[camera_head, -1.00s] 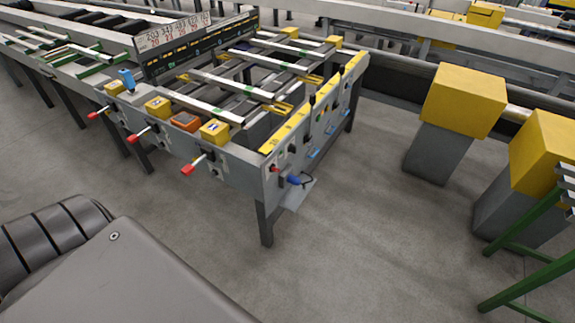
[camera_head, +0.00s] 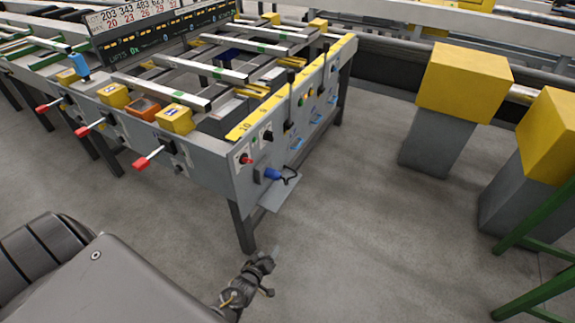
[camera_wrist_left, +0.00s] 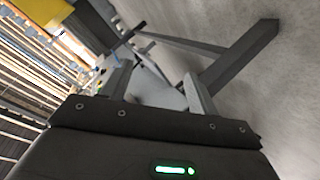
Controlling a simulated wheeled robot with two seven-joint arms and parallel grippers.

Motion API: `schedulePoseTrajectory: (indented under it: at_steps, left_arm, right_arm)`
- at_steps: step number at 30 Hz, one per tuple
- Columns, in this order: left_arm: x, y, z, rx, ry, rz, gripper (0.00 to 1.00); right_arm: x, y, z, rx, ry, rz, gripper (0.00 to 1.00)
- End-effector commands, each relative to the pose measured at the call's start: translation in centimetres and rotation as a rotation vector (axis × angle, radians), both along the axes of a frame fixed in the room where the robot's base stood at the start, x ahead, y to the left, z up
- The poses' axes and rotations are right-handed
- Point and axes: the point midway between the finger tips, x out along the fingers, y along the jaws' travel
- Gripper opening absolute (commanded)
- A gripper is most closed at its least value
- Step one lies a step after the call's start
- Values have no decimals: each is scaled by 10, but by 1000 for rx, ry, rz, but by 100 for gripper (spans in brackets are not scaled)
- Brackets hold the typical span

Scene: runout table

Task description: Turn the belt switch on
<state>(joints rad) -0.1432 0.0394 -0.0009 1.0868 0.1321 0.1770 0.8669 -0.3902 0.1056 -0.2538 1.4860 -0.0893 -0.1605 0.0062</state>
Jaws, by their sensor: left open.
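The runout table's grey end panel (camera_head: 225,178) carries a row of controls. A red button (camera_head: 247,160) is near its front corner, with a black knob (camera_head: 268,136) beside it and small lamps and black levers farther along. I cannot tell which of these is the belt switch, or its setting. My left gripper (camera_head: 264,262) is low in front of the table's near leg, apart from the panel. In the left wrist view its two grey fingers (camera_wrist_left: 158,84) are spread with nothing held between them. My right gripper is not in view.
Red-tipped handles (camera_head: 147,159) stick out from the table's front side. Yellow-topped grey posts (camera_head: 463,82) and a green frame (camera_head: 530,250) stand at right. The floor between is clear.

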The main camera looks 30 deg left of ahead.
Motion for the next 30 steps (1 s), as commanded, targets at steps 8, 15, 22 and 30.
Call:
schedulePoseTrajectory:
  at_steps: [8, 15, 22, 30]
  left_arm:
    - [102, 69, 100, -481, -813, 234, 60]
    - [93, 104, 177, -745, -1253, 182, 60]
    - [82, 112, 202, -821, -1376, 137, 60]
    - [92, 119, 215, -821, -1378, 135, 60]
  right_arm:
    - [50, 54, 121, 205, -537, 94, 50]
    - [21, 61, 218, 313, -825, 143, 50]
    - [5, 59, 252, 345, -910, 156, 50]
    - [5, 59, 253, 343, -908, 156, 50]
